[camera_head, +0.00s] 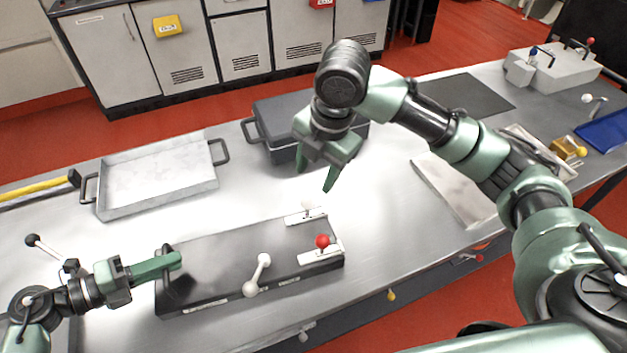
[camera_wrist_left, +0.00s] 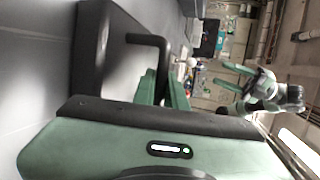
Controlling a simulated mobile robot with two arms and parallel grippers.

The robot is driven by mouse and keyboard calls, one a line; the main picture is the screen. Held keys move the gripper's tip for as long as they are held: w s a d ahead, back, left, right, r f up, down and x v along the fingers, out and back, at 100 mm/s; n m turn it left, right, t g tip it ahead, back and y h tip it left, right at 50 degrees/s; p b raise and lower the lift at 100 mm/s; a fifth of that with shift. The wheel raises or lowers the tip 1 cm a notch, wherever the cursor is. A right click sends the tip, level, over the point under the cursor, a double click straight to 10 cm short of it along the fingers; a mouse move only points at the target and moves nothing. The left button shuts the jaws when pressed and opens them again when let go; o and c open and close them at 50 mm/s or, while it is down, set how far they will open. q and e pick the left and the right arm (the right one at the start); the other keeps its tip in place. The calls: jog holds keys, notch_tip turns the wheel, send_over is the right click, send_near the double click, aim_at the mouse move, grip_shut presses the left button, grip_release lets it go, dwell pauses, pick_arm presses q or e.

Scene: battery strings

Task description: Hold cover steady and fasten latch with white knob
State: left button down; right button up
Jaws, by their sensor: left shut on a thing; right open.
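The dark grey cover (camera_head: 225,262) lies flat on the bench as a long slab. My left gripper (camera_head: 174,262) is shut on the black handle at the cover's left end; the handle also shows in the left wrist view (camera_wrist_left: 146,39). A latch with a white knob (camera_head: 307,207) sits on a pale plate at the cover's far right edge. The knob is faint against the bright bench, so its exact position is hard to tell. My right gripper (camera_head: 315,180) is open and empty, pointing down above the white-knob latch and apart from it.
A red-knob latch (camera_head: 322,242) sits at the cover's right end, close to the white one. A grey tray (camera_head: 160,178) and a dark case (camera_head: 275,120) stand behind.

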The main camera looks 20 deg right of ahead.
pick_arm(q)
jog(key=shift+s+f, duration=0.25)
jog(key=shift+f, duration=0.3)
jog(key=c, duration=1.4)
grip_release()
jog(key=shift+o, duration=0.2)
jog(key=shift+w+a+r, duration=0.1)
jog(key=shift+w+r, duration=0.05)
jog(key=shift+w+r, duration=0.1)
jog(key=shift+r, duration=0.05)
